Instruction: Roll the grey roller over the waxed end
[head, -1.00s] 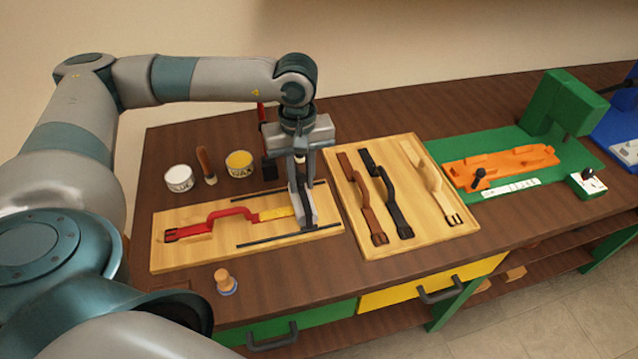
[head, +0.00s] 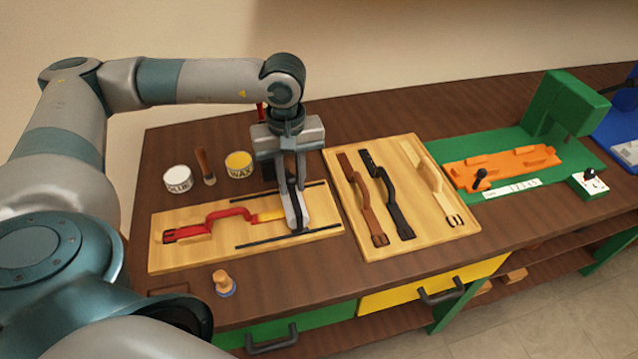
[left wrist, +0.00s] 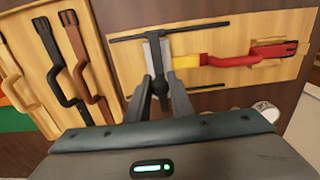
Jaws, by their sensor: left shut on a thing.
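A red strap (head: 200,232) with a buckle and a raised loop lies on a light wooden board (head: 200,258). Its right end is yellow, the waxed end (head: 266,217); it also shows in the left wrist view (left wrist: 186,62). My left gripper (head: 297,228) points down at that end and is shut on the grey roller, mostly hidden by the fingers in the head view. In the left wrist view, the grey roller (left wrist: 152,48) shows just beyond the fingertips (left wrist: 160,88), beside the yellow end. Whether it touches the strap I cannot tell. My right gripper is not in view.
Black rails (head: 290,239) lie along both sides of the strap's end. A glue pot (head: 177,180), a brush (head: 205,166) and a wax pot (head: 239,164) stand behind the board. A tray (head: 432,242) of straps is on the right. A small wooden knob (head: 223,283) stands in front.

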